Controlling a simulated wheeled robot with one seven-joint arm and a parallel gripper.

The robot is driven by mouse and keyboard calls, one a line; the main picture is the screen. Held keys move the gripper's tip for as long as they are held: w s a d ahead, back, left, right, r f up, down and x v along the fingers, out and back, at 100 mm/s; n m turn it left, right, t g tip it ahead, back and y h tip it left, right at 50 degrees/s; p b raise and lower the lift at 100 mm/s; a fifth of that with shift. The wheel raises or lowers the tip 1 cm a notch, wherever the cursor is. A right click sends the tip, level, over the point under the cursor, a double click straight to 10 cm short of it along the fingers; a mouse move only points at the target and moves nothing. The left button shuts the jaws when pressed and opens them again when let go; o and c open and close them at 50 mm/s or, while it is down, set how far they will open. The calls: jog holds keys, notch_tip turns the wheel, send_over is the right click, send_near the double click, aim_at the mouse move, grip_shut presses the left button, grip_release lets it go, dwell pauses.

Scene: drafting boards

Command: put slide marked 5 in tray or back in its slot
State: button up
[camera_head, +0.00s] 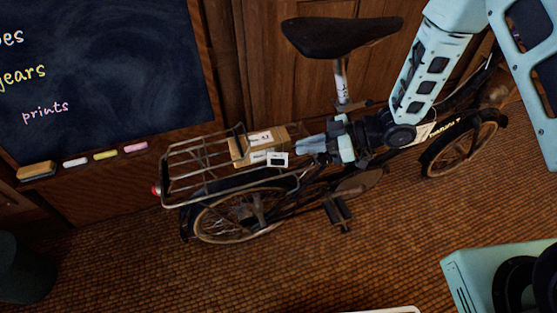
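A small white-framed slide (277,160) with a dark centre shows at the front right of a brown box (238,151) on the bicycle's rear rack. Any number on it is too small to read. My gripper (299,147) points left, with its pale fingertips just right of the slide and box. The fingers look close together, but I cannot tell whether they touch or hold the slide. The box has white labels with unreadable writing, and its slots are not clear. A pale rim (390,310) at the bottom edge may belong to a tray, mostly out of view.
The rack's wire rails (185,150) surround the box. The bicycle saddle (340,35) rises above and behind it. A chalkboard (100,80) with a chalk ledge stands at left, and a dark bin (22,268) at lower left.

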aim_at(278, 154)
jog(key=b+x, duration=0.1)
jog(key=x, duration=0.7)
jog(key=shift+f, duration=0.15)
grip_shut()
